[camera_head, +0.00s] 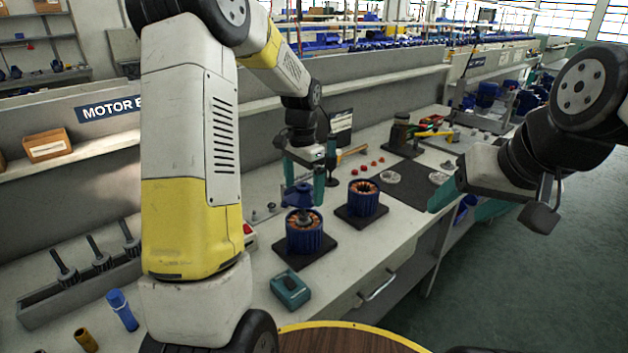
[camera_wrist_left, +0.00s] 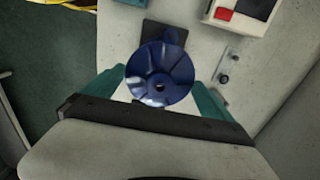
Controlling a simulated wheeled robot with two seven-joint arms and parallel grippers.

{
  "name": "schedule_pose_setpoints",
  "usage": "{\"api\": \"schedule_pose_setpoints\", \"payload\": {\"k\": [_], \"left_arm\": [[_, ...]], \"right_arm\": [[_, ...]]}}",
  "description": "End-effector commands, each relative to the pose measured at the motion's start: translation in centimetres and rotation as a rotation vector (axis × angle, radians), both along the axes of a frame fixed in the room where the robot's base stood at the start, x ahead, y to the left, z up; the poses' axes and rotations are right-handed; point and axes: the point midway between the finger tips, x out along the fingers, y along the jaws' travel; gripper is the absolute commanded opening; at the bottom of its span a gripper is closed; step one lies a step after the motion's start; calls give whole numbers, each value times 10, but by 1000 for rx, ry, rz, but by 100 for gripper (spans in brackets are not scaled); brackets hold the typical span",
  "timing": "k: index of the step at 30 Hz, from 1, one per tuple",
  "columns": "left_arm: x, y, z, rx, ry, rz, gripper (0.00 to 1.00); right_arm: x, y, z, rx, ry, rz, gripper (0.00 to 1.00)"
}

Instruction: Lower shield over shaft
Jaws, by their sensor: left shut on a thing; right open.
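My left gripper (camera_head: 304,189) is shut on a blue, funnel-shaped shield (camera_head: 297,197) and holds it above the nearer blue motor housing (camera_head: 305,240). In the left wrist view the shield (camera_wrist_left: 160,74), with a dark centre hole, sits between the teal fingers. The housing has copper windings and stands on a dark square pad (camera_head: 300,259). A short grey shaft (camera_head: 303,219) shows in its middle, just under the shield; whether they touch I cannot tell. The shield hides most of the housing in the wrist view. My right gripper (camera_head: 462,206) is open and empty, off to the right.
A second blue housing (camera_head: 363,200) with windings stands on its own pad to the right. A teal box (camera_head: 290,290) lies in front. Several shafts (camera_head: 97,252) stand in a grey rack at left. A red-buttoned box (camera_wrist_left: 240,12) is near the shield.

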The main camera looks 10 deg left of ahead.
Motion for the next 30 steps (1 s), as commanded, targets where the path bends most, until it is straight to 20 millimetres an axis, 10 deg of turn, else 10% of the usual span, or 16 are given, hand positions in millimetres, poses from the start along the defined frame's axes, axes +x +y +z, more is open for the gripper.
{"api": "schedule_pose_setpoints", "payload": {"k": [30], "left_arm": [[0,0,-11,0,0,0,58]], "right_arm": [[0,0,0,0,0,0,63]]}}
